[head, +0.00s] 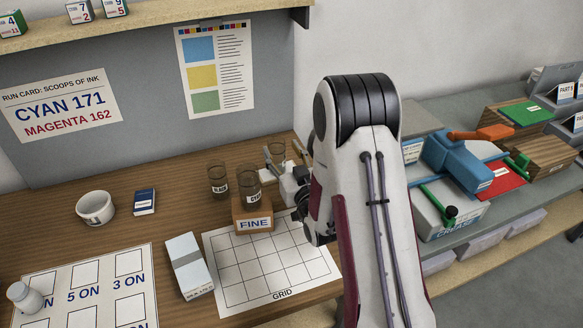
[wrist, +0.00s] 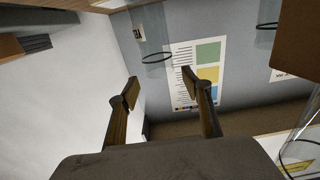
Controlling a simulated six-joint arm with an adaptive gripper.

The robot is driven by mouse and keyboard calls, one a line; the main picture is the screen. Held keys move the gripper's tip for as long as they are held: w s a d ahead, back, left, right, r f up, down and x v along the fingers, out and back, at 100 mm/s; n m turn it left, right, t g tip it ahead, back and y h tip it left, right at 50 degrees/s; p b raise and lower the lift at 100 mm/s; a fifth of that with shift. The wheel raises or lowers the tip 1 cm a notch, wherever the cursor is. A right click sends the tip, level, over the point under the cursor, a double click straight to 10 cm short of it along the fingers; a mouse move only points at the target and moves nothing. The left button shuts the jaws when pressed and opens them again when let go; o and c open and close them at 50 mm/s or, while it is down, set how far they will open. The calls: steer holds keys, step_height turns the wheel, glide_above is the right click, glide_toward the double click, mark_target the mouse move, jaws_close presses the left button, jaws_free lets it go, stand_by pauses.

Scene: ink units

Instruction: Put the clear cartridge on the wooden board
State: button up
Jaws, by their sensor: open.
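Several see-through cups or cartridges stand on the wooden table (head: 150,170). One (head: 218,184) has a label that seems to read BLACK. Another, labelled CYAN (head: 247,186), stands at the orange-brown block marked FINE (head: 254,224). A third clear one (head: 278,150) shows behind my gripper (head: 284,160), partly hidden. In the wrist view, my gripper (wrist: 160,86) is open, with nothing held. A clear cylinder (wrist: 152,48) appears beyond the fingers; I cannot tell its distance. I cannot tell which thing is the wooden board.
A white box (head: 188,262) lies left of the GRID sheet (head: 232,270). My arm hides the table's right end. A cluttered side counter (head: 480,215) is at right.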

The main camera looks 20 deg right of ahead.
steer(key=s, duration=0.6)
steer(key=shift+s, duration=0.4)
steer(key=shift+w+r, duration=0.1)
steer(key=shift+r, duration=0.05)
stand_by(0.3)
steer(key=s+a+r+g, duration=0.2)
steer(key=s+r+g, duration=0.3)
steer(key=r, duration=0.3)
steer(key=s+a+r+g, duration=0.2)
steer(key=s+g, duration=0.1)
steer(key=s, duration=1.1)
steer(key=s+a+r+g, duration=0.2)
steer(key=s+a+g, duration=0.1)
steer(key=s, duration=1.2)
steer(key=shift+s+r+g, duration=0.15)
steer(key=shift+r+g, duration=0.25)
steer(key=shift+g, duration=0.3)
